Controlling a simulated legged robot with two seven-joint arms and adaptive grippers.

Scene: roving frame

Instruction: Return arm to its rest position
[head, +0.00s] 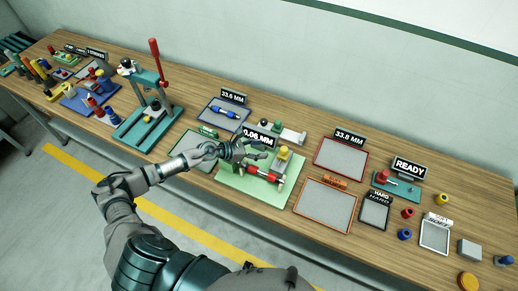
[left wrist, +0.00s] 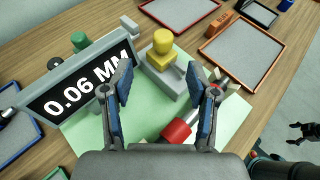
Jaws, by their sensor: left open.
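My left arm reaches in from the lower left in the head view. Its gripper (head: 254,150) is over the green plate (head: 232,186) with the gauge fixture. In the left wrist view the gripper (left wrist: 164,82) has its two blue-padded fingers wide apart with nothing held between them. A grey block with a yellow knob (left wrist: 162,42) stands beyond the fingertips. A red cylinder (left wrist: 176,131) lies below, between the fingers. A small dark gripper, seemingly my right one (left wrist: 301,133), shows at the right edge of the left wrist view, too small to judge.
A sign reading 0.06 MM (left wrist: 85,85) stands close beside the left finger. A teal press with a red handle (head: 158,62) rises to the left of the arm. Trays, including an orange-rimmed one (head: 326,203), lie to the right. The floor (head: 60,220) in front is clear.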

